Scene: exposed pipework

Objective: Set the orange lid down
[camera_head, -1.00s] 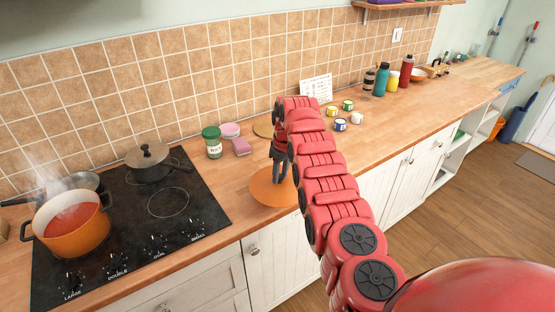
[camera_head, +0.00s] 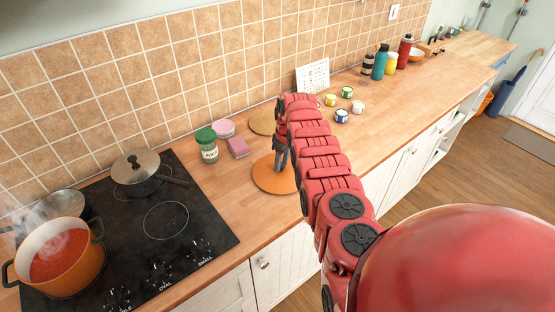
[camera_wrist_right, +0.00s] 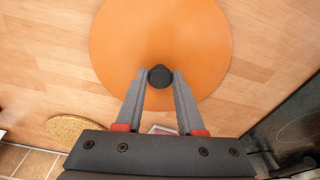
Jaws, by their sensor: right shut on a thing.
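The orange lid (camera_head: 266,178) is a flat round disc, level, over the wooden counter just right of the hob. In the right wrist view the lid (camera_wrist_right: 190,40) shows from above with its black knob (camera_wrist_right: 160,76) in the middle. My right gripper (camera_head: 281,160) comes down from above, its two grey fingers (camera_wrist_right: 160,80) shut on the knob. The lid lies on or very close above the counter; I cannot tell if it touches. My left gripper is in no view.
An orange pot (camera_head: 80,272) steams on the black hob (camera_head: 160,255), near a lidded dark pan (camera_head: 138,180). Several cups (camera_head: 341,116) stand further right.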

